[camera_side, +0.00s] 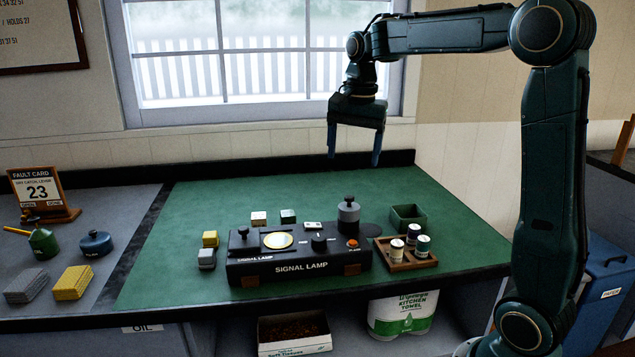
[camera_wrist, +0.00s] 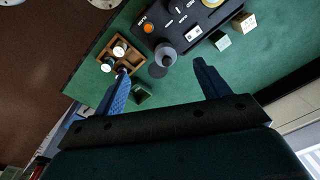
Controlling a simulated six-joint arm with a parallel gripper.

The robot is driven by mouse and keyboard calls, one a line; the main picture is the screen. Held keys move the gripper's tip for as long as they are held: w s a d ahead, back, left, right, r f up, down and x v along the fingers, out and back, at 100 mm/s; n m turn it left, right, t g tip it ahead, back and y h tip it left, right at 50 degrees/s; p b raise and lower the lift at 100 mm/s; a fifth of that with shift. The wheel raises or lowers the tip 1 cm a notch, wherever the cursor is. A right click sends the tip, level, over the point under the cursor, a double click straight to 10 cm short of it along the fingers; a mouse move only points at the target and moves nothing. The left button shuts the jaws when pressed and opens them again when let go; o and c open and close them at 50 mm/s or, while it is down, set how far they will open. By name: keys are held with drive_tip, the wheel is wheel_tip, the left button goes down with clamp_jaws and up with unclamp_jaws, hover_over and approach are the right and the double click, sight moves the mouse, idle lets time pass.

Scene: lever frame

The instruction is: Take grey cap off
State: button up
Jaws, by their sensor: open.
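The grey cap (camera_side: 348,213) is a squat cylinder with a black knob on top. It sits upright on the right end of the black signal lamp box (camera_side: 299,262). In the wrist view a grey round body (camera_wrist: 160,68), apparently the cap, shows beside the box (camera_wrist: 182,18), between my fingers. My gripper (camera_side: 354,157) is open and empty, pointing down, above the cap and apart from it. Its two blue fingers spread to either side in the wrist view (camera_wrist: 161,70). What lies under the cap is hidden.
A wooden tray (camera_side: 405,263) with three small cylinders stands right of the box. A green open bin (camera_side: 407,217) is behind it. Small blocks (camera_side: 210,239) lie left of and behind the box. The green mat (camera_side: 190,210) has free room at left. A window is behind.

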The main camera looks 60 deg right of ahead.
sight(350, 196)
drive_tip(key=w+d+f+m+g, duration=0.1)
drive_tip(key=w+d+f+m, duration=0.1)
drive_tip(key=d, duration=0.3)
drive_tip(key=shift+w+m, duration=0.6)
drive_tip(key=shift+f, duration=0.15)
drive_tip(key=shift+a+f, duration=0.1)
drive_tip(key=shift+f, duration=4.1)
drive_tip(key=shift+s+a+f, duration=0.1)
drive_tip(key=shift+f, duration=2.5)
